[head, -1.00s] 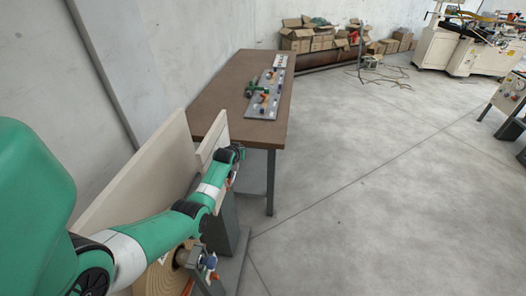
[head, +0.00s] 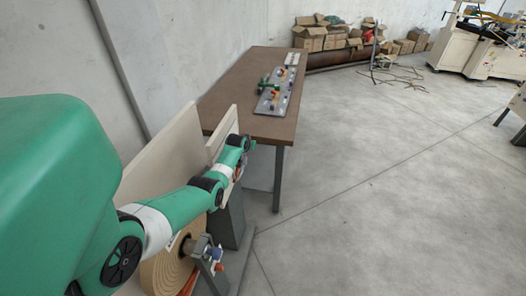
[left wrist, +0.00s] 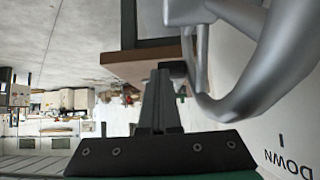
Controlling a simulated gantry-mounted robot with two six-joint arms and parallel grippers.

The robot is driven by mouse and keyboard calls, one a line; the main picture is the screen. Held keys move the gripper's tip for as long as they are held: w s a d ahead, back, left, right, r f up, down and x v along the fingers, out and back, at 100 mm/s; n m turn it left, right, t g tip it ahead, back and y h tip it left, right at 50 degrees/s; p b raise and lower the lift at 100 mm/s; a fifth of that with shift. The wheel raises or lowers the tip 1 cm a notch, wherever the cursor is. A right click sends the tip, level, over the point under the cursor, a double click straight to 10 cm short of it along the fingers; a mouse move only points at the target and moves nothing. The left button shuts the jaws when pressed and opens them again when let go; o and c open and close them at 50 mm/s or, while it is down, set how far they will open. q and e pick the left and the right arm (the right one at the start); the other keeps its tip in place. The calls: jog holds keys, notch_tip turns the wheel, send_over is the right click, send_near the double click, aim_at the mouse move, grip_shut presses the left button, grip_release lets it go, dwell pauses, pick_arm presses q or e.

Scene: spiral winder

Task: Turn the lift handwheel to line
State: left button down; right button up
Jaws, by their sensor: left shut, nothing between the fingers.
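The lift handwheel (left wrist: 258,78) is a smooth grey metal ring with a hub, large and close at the right of the left wrist view. Beside it a pale panel carries the word DOWN (left wrist: 288,163) and a short dark mark (left wrist: 281,139). My left gripper (left wrist: 171,68) is shut and empty, its fingertips just left of the wheel's rim; I cannot tell whether they touch it. In the head view the left gripper (head: 249,144) is small, beside the pale upright panel (head: 222,135); the handwheel cannot be made out there. My right gripper is not in view.
A brown table (head: 225,97) with a grey plate of small parts (head: 279,92) stands beyond the panel. A wound tan coil (head: 172,268) sits below my left arm. Cardboard boxes (head: 318,38) lie along the back wall. The floor at the right is open.

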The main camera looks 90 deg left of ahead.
pick_arm(q)
jog(key=r+p+v, duration=0.1)
jog(key=p+v, duration=1.1)
jog(key=v, duration=0.2)
jog(key=shift+w+a+p, duration=0.15)
jog(key=shift+a+p, duration=0.2)
jog(key=shift+p, duration=0.05)
jog(key=shift+w, duration=0.1)
